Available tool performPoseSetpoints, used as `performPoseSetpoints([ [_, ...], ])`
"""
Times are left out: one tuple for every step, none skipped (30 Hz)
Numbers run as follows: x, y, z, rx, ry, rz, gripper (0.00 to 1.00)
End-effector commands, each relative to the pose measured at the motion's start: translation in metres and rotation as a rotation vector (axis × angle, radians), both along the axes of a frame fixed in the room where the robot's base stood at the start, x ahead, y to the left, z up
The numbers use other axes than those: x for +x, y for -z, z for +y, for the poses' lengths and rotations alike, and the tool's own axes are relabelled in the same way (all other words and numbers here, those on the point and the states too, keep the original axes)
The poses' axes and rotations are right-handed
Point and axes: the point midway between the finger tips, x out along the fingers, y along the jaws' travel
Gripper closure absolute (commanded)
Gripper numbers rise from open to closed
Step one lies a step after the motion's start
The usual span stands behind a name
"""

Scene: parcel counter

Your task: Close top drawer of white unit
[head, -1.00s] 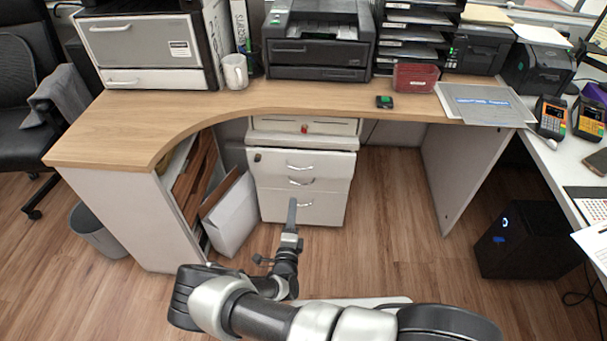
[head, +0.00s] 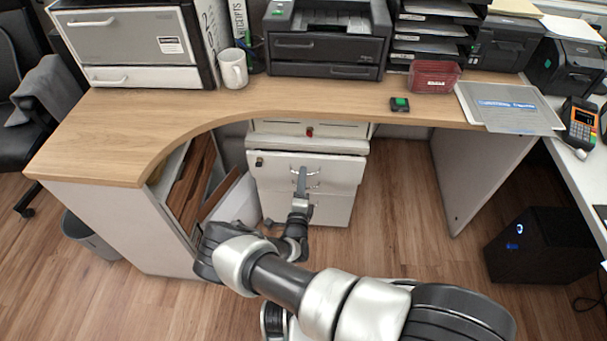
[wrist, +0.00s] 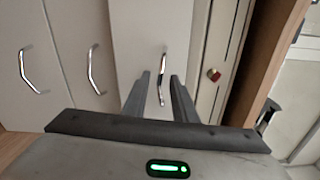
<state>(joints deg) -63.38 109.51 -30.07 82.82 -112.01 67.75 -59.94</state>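The white drawer unit (head: 331,208) stands under the desk. Its top drawer (head: 275,170) has a silver handle and seems to stick out a little past the drawers below. My gripper (head: 301,170) reaches up to its front and partly covers the handle. In the wrist view, turned sideways, the top drawer handle (wrist: 163,75) lies between the two fingers of my gripper (wrist: 159,76), which are apart. I cannot tell if they touch the drawer front. The lower drawers' handles (wrist: 93,70) show to the left.
A pale box with a red knob (head: 309,131) sits on the unit, close under the wooden desk top (head: 300,103). A white bin-like box (head: 236,201) stands just left of the unit. Floor to the right (head: 397,200) is clear.

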Motion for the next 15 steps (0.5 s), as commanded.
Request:
performPoseSetpoints([
  [0.0001, 0.0001, 0.0000, 0.000, 0.000, 0.000, 0.75],
  [0.0002, 0.0001, 0.0000, 0.000, 0.000, 0.000, 0.75],
  [0.0002, 0.0001, 0.0000, 0.000, 0.000, 0.000, 0.75],
  [0.0002, 0.0001, 0.0000, 0.000, 0.000, 0.000, 0.75],
  [0.0001, 0.0001, -0.0001, 0.000, 0.000, 0.000, 0.75],
  [0.0002, 0.0001, -0.0001, 0.000, 0.000, 0.000, 0.75],
  [0.0001, 0.0001, -0.0001, 0.000, 0.000, 0.000, 0.77],
  [0.0001, 0.0001, -0.0001, 0.000, 0.000, 0.000, 0.82],
  [0.0001, 0.0000, -0.0001, 0.000, 0.000, 0.000, 0.88],
  [0.0001, 0.0000, -0.0001, 0.000, 0.000, 0.000, 0.93],
  [0.0001, 0.0001, -0.0001, 0.000, 0.000, 0.000, 0.98],
  [0.0001, 0.0001, -0.0001, 0.000, 0.000, 0.000, 1.00],
  [0.0001, 0.0001, -0.0001, 0.000, 0.000, 0.000, 1.00],
  [0.0001, 0.0001, -0.0001, 0.000, 0.000, 0.000, 1.00],
  [0.0001, 0.0001, 0.0000, 0.000, 0.000, 0.000, 1.00],
])
